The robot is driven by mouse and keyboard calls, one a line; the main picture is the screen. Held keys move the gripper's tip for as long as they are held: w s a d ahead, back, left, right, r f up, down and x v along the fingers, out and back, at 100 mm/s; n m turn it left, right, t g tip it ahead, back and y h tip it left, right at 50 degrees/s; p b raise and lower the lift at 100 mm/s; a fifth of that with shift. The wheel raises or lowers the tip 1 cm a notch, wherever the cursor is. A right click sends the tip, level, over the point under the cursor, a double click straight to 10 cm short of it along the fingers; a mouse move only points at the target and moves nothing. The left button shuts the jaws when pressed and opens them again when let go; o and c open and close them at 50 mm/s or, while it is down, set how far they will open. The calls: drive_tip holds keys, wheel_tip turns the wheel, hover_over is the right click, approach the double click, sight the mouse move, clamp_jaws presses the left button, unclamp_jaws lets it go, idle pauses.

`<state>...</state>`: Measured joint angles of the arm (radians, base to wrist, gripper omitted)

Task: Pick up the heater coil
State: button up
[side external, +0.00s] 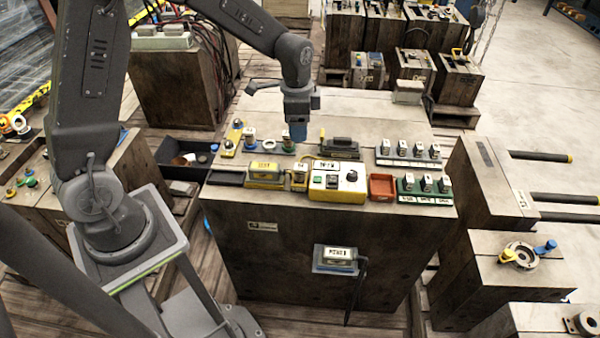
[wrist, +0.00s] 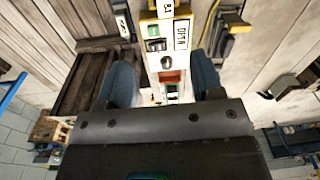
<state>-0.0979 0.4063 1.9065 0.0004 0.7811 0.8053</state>
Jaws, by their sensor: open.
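My gripper (side external: 297,131) hangs fingers-down over the back half of the wooden workbench (side external: 240,225) in the side view. In the wrist view its two blue fingers (wrist: 163,76) stand apart, with nothing seen held between them. I cannot pick out the heater coil for certain in either view. A dark ribbed piece (side external: 340,143) lies just right of my gripper in the side view. The yellow and white control box (side external: 338,182) with a green button stands in front of it. This box (wrist: 154,62) shows between the fingers in the wrist view.
Small labelled blocks stand in rows at the bench's right (side external: 408,152). A red tray (side external: 382,187) sits beside the control box. A black bin (side external: 180,170) is left of the bench. Another wooden block with dark rods (side external: 540,156) stands to the right. Parts crowd the bench top.

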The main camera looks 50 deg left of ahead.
sight(300, 166)
drive_tip(key=shift+m+g, duration=0.3)
drive_tip(key=shift+m, duration=0.2)
drive_tip(key=f, duration=0.7)
drive_tip(key=w+f, duration=0.1)
drive_tip(key=f, duration=0.3)
drive_tip(key=shift+w+a, duration=0.1)
drive_tip(key=shift+a, duration=0.2)
drive_tip(key=shift+a+f, duration=0.2)
drive_tip(key=shift+f, duration=2.95)
clamp_jaws()
drive_tip(key=shift+r, duration=0.15)
